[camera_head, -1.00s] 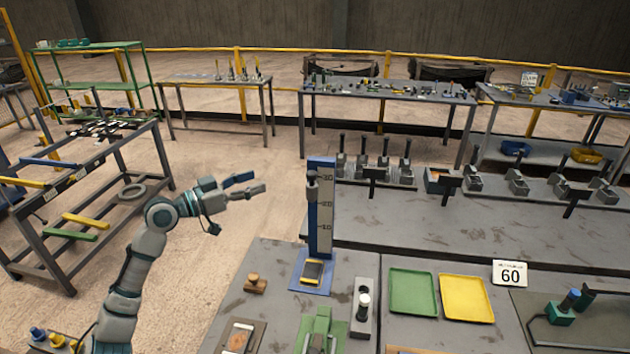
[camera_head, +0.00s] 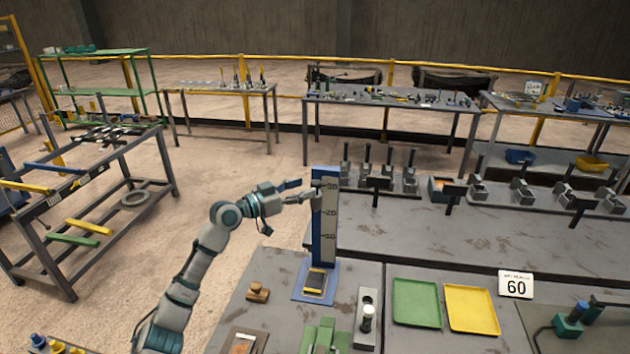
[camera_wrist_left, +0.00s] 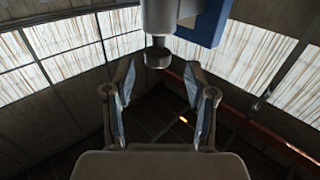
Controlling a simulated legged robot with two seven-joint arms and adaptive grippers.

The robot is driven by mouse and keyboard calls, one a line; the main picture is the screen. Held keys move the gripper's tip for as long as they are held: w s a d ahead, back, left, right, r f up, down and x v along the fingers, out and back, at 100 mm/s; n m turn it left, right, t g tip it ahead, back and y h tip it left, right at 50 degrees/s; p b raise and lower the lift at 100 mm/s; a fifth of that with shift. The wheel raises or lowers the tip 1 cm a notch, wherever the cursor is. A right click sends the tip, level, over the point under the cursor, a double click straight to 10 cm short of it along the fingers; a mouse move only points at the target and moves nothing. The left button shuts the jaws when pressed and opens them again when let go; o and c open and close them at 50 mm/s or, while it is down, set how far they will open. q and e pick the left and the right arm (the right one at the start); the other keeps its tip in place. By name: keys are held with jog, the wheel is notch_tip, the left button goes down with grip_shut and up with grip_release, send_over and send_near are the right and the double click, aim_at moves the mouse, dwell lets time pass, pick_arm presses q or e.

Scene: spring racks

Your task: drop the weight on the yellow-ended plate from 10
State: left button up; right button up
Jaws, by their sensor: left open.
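The drop stand (camera_head: 325,240) is an upright blue post with a white scale, on a blue base. The weight (camera_head: 317,199) is a grey piece on the post's left side, high up near the 30 mark. A dark plate with yellow ends (camera_head: 315,281) lies on the base below it. My left gripper (camera_head: 301,190) is open beside the weight, fingers pointing right. In the left wrist view, the weight (camera_wrist_left: 158,55) hangs at the top, between or just beyond the open fingers (camera_wrist_left: 160,82); contact is not clear. My right gripper is out of view.
A small wooden piece (camera_head: 257,292) sits left of the base.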

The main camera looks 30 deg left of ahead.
aim_at(316, 181)
pick_arm(q)
jog(key=x, duration=0.4)
jog(key=shift+w+d, duration=0.3)
jog(key=shift+d, duration=0.1)
jog(key=shift+a, duration=0.1)
grip_shut()
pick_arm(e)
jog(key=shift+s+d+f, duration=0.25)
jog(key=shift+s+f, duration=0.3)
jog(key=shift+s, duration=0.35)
